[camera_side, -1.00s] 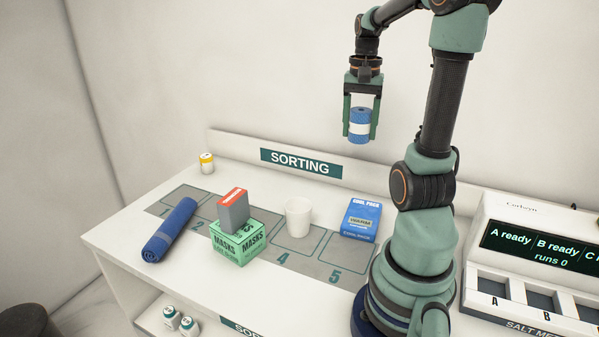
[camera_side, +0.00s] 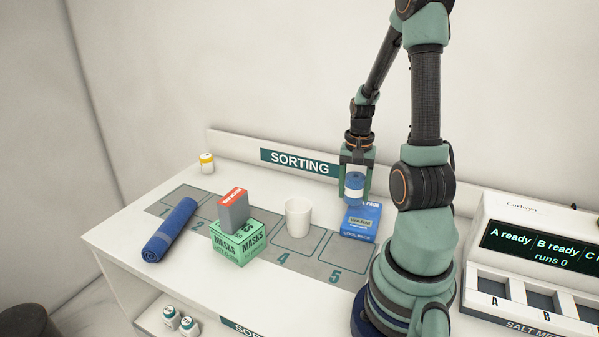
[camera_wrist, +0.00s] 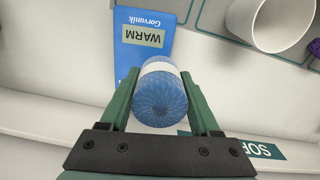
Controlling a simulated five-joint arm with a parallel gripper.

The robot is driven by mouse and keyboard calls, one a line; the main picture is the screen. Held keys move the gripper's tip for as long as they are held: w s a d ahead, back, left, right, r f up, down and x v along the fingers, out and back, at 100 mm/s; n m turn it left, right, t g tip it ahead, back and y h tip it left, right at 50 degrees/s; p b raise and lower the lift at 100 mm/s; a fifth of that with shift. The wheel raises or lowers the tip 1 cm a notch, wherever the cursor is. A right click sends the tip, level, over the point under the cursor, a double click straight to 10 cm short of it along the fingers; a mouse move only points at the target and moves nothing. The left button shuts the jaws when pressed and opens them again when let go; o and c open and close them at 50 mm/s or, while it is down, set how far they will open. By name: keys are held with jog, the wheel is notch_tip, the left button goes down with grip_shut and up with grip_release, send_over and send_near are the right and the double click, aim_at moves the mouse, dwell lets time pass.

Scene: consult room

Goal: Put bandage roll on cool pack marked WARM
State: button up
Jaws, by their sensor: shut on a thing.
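The bandage roll (camera_side: 354,187) is blue with a white band. My gripper (camera_side: 356,188) is shut on it and holds it upright, just above or at the back part of the cool pack; I cannot tell whether they touch. In the wrist view the bandage roll (camera_wrist: 160,95) sits between the two green fingers of my gripper (camera_wrist: 161,100). The cool pack (camera_side: 360,224) is a blue box lying flat at the right of the table. In the wrist view the cool pack (camera_wrist: 128,62) shows a WARM label, and the roll covers its near right corner.
A white cup (camera_side: 298,218) stands left of the cool pack. Further left are a green masks box (camera_side: 237,243) with a grey-red box (camera_side: 232,208) on it, a rolled blue towel (camera_side: 170,230) and a yellow-capped jar (camera_side: 207,163). A SORTING ledge (camera_side: 250,153) runs behind.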

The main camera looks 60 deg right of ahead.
aim_at(353, 199)
jog(key=shift+f, duration=1.55)
jog(key=shift+f, duration=0.15)
jog(key=o, duration=1.3)
